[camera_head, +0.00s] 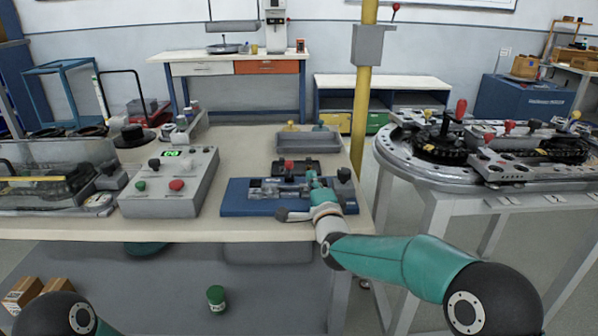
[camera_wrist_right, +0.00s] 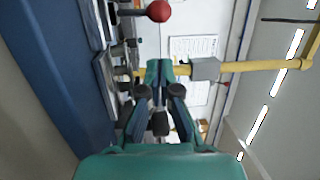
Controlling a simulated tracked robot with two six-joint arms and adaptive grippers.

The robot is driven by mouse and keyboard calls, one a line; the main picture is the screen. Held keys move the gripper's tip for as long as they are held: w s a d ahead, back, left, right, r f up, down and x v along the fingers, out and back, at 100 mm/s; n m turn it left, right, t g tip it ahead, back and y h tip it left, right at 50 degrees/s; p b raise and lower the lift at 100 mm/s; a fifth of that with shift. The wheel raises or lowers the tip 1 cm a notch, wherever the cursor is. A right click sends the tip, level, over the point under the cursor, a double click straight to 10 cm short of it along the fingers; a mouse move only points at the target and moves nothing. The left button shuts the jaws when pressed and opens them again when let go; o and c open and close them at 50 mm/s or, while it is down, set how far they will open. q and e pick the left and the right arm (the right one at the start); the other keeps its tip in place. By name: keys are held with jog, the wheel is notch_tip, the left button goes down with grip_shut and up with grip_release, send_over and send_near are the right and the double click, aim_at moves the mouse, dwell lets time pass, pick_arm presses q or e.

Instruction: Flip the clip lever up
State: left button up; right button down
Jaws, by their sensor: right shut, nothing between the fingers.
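A blue fixture plate (camera_head: 236,198) lies near the front right of the beige table, with metal clamp parts on it. A lever with a red knob (camera_head: 289,165) stands at its back, and a black knob (camera_head: 344,174) stands at its right end. I cannot tell for sure which part is the clip lever. My right gripper (camera_head: 311,180) is over the right half of the fixture, shut and empty; contact is unclear. In the right wrist view its teal fingers (camera_wrist_right: 160,68) are together, with a red ball knob (camera_wrist_right: 158,11) beyond them. My left gripper is out of view.
A grey control box (camera_head: 170,185) with green and red buttons stands left of the fixture. A grey tray (camera_head: 308,142) sits behind it. A yellow post (camera_head: 362,100) rises behind the table's right edge. A round track station (camera_head: 440,172) stands at the right.

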aim_at(289, 168)
jog(key=shift+w+a+r+p, duration=0.1)
jog(key=shift+w+a+p, duration=0.1)
jog(key=shift+w+a, duration=0.6)
jog(key=shift+w+a+r+p, duration=0.15)
jog(key=shift+w+a, duration=0.4)
jog(key=shift+a, duration=0.35)
jog(key=shift+d, duration=0.15)
